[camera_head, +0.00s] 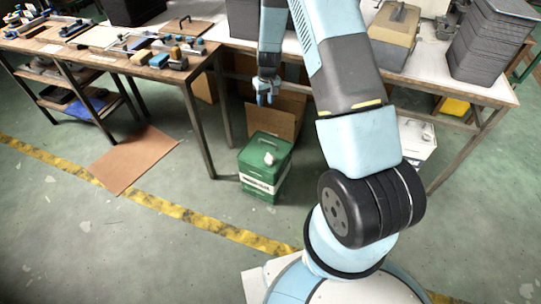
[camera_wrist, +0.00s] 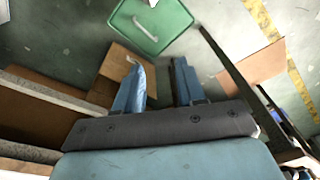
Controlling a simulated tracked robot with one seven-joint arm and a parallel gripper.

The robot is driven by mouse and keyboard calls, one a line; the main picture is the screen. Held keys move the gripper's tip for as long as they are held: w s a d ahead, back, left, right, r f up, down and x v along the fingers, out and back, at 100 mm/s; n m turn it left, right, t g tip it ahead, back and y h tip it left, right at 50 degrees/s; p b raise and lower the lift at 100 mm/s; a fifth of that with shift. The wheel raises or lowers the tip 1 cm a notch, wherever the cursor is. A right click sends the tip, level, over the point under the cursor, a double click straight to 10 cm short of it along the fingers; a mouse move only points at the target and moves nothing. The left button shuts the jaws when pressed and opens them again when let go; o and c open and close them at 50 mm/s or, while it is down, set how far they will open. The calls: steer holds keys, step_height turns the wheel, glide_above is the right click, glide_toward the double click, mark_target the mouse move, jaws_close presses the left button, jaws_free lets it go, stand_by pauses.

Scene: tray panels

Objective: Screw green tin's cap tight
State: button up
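The green tin (camera_head: 264,167), a square can with a white band, stands upright on the floor in the head view. A small white cap (camera_head: 269,158) sits on its top; I cannot tell how tight it is. The wrist view shows the tin's green top (camera_wrist: 173,21) at the upper edge, with a pale handle (camera_wrist: 146,28). My gripper (camera_head: 265,98) hangs above and behind the tin in the head view, apart from it. In the wrist view my gripper (camera_wrist: 157,64) has its two blue fingers spread, with nothing held between them.
A brown cardboard box (camera_head: 271,119) stands just behind the tin. A workbench (camera_head: 470,86) with grey stacks and a toolbox (camera_head: 394,33) runs behind. A tool table (camera_head: 112,62) stands at left. The floor in front of the tin is clear.

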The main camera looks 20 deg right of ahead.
steer(key=g, duration=0.1)
glide_above(270, 156)
step_height(270, 156, down, 20)
steer(key=shift+n+h, duration=0.3)
step_height(270, 156, down, 13)
steer(key=shift+f, duration=0.15)
steer(key=shift+c, duration=0.4)
jaws_close()
steer(key=shift+d, duration=0.1)
